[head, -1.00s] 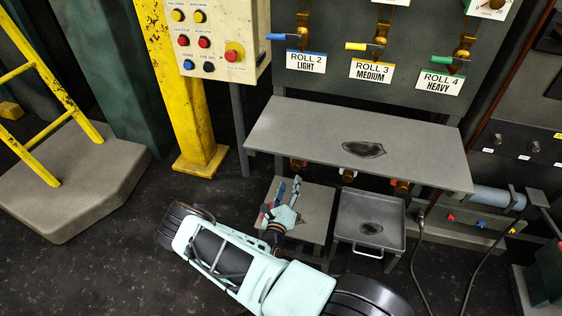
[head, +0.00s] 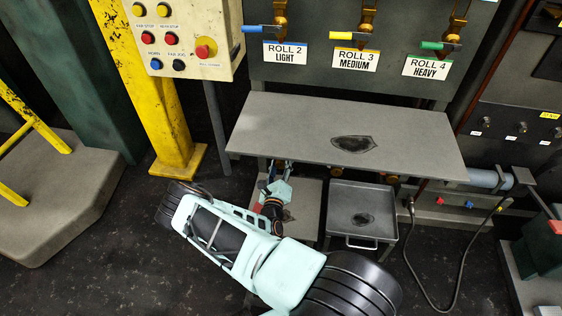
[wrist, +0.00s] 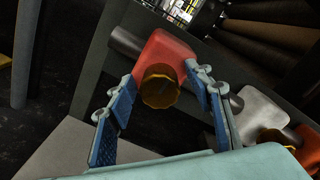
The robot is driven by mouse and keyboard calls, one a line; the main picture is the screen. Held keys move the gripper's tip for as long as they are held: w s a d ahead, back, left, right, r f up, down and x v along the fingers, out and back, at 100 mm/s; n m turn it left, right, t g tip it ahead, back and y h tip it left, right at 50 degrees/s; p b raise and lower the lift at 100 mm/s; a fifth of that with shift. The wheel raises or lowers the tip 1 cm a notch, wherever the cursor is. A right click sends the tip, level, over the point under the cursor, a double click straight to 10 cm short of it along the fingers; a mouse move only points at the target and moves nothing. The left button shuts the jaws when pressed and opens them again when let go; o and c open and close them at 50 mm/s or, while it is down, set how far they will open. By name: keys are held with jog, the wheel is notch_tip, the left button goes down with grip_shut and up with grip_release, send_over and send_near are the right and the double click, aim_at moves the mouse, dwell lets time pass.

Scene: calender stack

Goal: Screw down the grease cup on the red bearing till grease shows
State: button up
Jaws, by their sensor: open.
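The red bearing (wrist: 168,48) is at the upper middle of the wrist view, with the round brass grease cup (wrist: 160,88) on its near face. My gripper (wrist: 162,82) is open. Its blue-padded fingers stand left and right of the cup, with gaps visible on both sides. In the head view my gripper (head: 279,172) reaches under the front edge of the grey shelf, which hides the red bearing and its cup there. I see no grease on the cup.
The grey shelf (head: 285,115) overhangs the work area. A pale bearing (wrist: 262,103) and an orange-red one (wrist: 308,150) lie to the right. A grey tray (head: 345,238) stands right of my arm. A black cable (head: 462,265) hangs further right.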

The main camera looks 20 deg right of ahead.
jog(key=shift+c, duration=0.6)
jog(key=c, duration=1)
jog(key=shift+c, duration=0.2)
jog(key=shift+r+m, duration=0.1)
jog(key=shift+m, duration=0.2)
jog(key=m+p, duration=0.2)
jog(key=m, duration=0.1)
jog(key=shift+p, duration=0.3)
jog(key=shift+m+p, duration=0.75)
jog(key=shift+m, duration=1.35)
jog(key=o, duration=1.2)
jog(key=shift+c, duration=0.2)
